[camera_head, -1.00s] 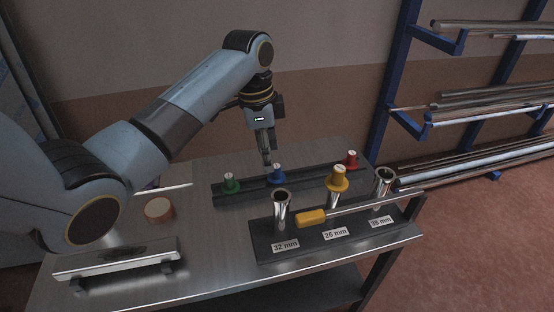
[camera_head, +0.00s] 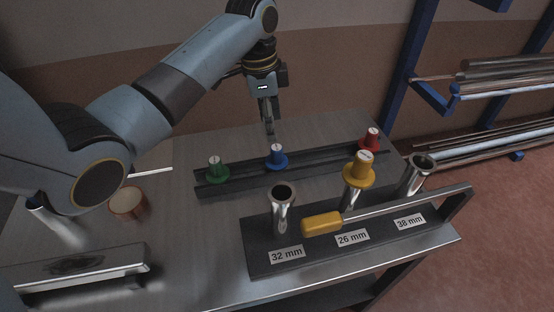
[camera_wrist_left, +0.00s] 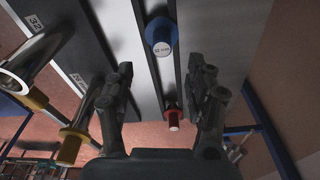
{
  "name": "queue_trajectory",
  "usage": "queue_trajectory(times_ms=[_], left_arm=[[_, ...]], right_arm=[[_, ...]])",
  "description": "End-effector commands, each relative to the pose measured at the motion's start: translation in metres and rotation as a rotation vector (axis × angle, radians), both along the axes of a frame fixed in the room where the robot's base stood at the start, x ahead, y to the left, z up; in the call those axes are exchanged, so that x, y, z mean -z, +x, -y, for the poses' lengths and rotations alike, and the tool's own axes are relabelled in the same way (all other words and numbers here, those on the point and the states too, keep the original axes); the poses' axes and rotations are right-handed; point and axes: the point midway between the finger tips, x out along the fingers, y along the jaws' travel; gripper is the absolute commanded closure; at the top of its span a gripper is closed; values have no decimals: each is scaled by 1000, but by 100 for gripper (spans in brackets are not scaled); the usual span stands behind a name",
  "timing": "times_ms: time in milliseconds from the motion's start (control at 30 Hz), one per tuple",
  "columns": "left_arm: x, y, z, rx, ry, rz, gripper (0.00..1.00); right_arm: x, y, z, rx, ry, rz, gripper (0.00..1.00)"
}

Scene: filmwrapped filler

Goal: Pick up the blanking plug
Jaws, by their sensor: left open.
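Blanking plugs in green (camera_head: 214,170), blue (camera_head: 277,157) and red (camera_head: 370,140) stand upright along a dark rail. A yellow plug (camera_head: 358,169) sits on top of the tube at the 26 mm label. My left gripper (camera_head: 270,129) points down just behind the blue plug, apart from it. In the left wrist view, the open, empty fingers (camera_wrist_left: 161,72) have the blue plug (camera_wrist_left: 161,37) beyond them at the top and the red plug (camera_wrist_left: 173,117) lower between them. The yellow plug (camera_wrist_left: 72,146) shows at lower left. My right gripper is not in view.
A dark stand (camera_head: 262,262) holds upright open tubes at 32 mm (camera_head: 282,214) and 38 mm (camera_head: 417,178). A yellow-handled tool (camera_head: 322,223) lies across its front. A tape roll (camera_head: 127,203) is at left. A blue rack with metal tubes is at right.

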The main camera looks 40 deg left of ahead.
Motion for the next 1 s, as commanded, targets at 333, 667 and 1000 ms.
queue_trajectory(times_ms=[333, 667, 1000], left_arm=[[50, 4, 5, 0, 0, -2, 45], [92, 10, 8, 0, -2, -2, 45], [103, 11, 8, 1, 0, 0, 45]], right_arm=[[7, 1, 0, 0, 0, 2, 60], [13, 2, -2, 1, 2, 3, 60], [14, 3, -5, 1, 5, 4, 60]])
